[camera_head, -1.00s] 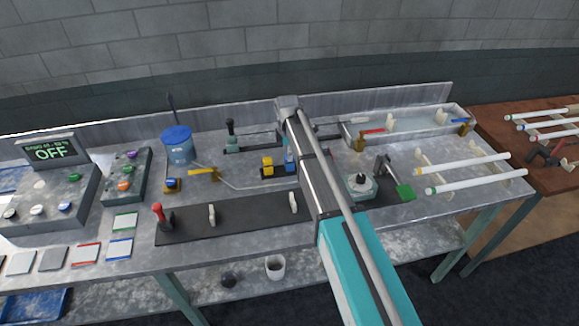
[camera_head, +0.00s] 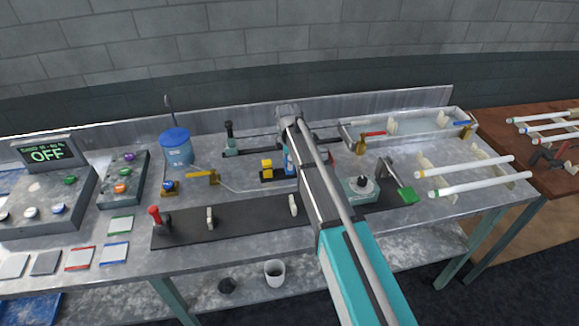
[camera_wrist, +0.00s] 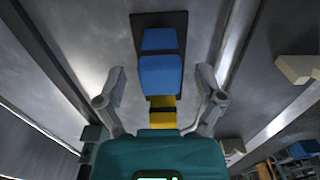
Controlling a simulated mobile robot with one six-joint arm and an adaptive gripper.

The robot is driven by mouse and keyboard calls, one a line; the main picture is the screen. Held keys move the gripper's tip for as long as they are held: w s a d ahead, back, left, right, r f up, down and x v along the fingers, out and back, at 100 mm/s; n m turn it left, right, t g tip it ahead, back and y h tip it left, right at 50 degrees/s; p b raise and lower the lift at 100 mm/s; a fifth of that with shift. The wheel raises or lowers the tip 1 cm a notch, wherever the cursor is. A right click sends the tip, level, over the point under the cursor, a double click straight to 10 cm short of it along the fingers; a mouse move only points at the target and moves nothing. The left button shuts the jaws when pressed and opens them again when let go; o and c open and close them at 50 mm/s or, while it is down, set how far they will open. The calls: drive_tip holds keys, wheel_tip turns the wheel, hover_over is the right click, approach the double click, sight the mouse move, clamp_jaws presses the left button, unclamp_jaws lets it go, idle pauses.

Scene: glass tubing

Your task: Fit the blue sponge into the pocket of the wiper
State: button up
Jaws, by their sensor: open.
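In the wrist view, a bright blue block (camera_wrist: 160,73), which looks like the sponge, lies above a yellow part (camera_wrist: 162,112) on a dark plate (camera_wrist: 178,20). A darker blue piece (camera_wrist: 159,39) sits just beyond it. My gripper (camera_wrist: 162,76) is open, with one finger on each side of the bright blue block and gaps between; I cannot tell its height above it. In the head view my arm hides the fingers. Yellow blocks (camera_head: 267,168) and a bit of blue (camera_head: 289,161) show beside the arm. I cannot make out the wiper's pocket for certain.
A blue-lidded tub (camera_head: 177,147) and a yellow holder (camera_head: 203,177) stand left of the arm. A black strip (camera_head: 240,222) with a red-handled clamp (camera_head: 155,215) lies in front. A burner-like device (camera_head: 361,188) and white tubes (camera_head: 478,182) are at right.

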drive_tip(key=c, duration=1)
drive_tip(key=shift+r, duration=0.15)
drive_tip(key=shift+c, duration=0.2)
wheel_tip(320, 180, up, 3)
drive_tip(key=p, duration=0.3)
drive_tip(key=s+r+p, duration=0.9)
drive_tip(key=s+p, duration=0.1)
drive_tip(key=s, duration=0.4)
drive_tip(key=shift+d+r, duration=0.2)
drive_tip(key=shift+r, duration=0.15)
